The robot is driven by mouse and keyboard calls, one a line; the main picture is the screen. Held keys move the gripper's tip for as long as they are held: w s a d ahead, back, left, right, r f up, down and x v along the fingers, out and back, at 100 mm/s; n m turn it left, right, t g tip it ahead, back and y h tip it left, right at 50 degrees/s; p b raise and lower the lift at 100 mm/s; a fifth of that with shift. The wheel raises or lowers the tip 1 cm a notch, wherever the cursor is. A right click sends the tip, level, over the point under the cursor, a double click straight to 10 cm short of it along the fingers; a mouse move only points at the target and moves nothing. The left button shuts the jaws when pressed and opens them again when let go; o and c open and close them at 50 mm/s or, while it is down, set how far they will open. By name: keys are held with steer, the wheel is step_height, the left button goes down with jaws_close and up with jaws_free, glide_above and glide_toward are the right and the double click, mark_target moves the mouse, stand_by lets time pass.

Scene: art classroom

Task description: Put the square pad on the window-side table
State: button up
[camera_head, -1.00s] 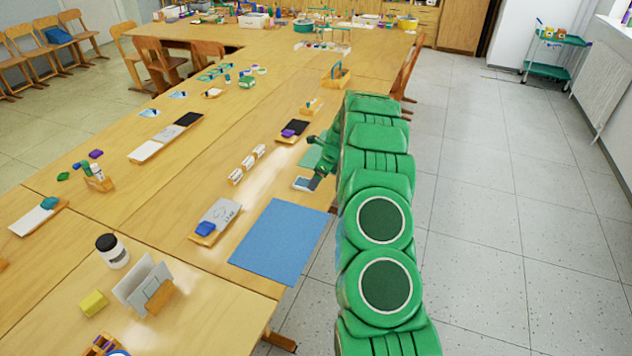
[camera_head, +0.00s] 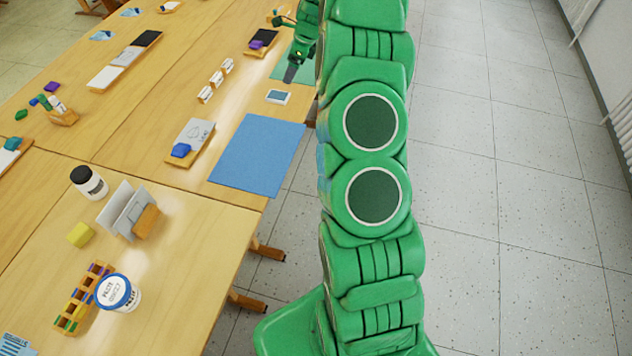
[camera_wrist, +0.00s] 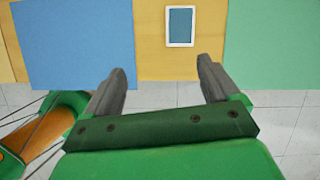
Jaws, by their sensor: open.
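A small blue-grey pad with a white rim (camera_head: 278,97), which looks like the square pad, lies flat near the right edge of the long wooden table (camera_head: 150,135). It also shows in the wrist view (camera_wrist: 181,26), beyond my fingertips. My gripper (camera_head: 292,72) is open and empty, just past the pad on its far side in the head view. In the wrist view my gripper's two fingers (camera_wrist: 161,78) are spread apart, with table edge and floor between them. The pad is not between the fingers. I cannot tell which table is the window-side one.
A blue mat (camera_head: 257,155) and a green mat (camera_head: 292,66) lie on either side of the pad. A clipboard with a blue block (camera_head: 181,150), white blocks (camera_head: 216,78) and a paste jar (camera_head: 118,292) stand on the tables. The floor at right is clear.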

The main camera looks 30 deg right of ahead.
steer(key=s+a+r+n+g, duration=0.1)
steer(key=s+a+r+n, duration=0.7)
steer(key=s, duration=0.4)
steer(key=s+a+r+n+g, duration=0.2)
steer(key=s+a+r+n, duration=0.3)
steer(key=s+a+r, duration=0.45)
steer(key=s+a+n+g+h, duration=0.1)
steer(key=s+a+n+h, duration=0.2)
steer(key=s+n, duration=0.9)
steer(key=s, duration=2.1)
steer(key=shift+s+a+g, duration=0.2)
steer(key=shift+a+g, duration=0.1)
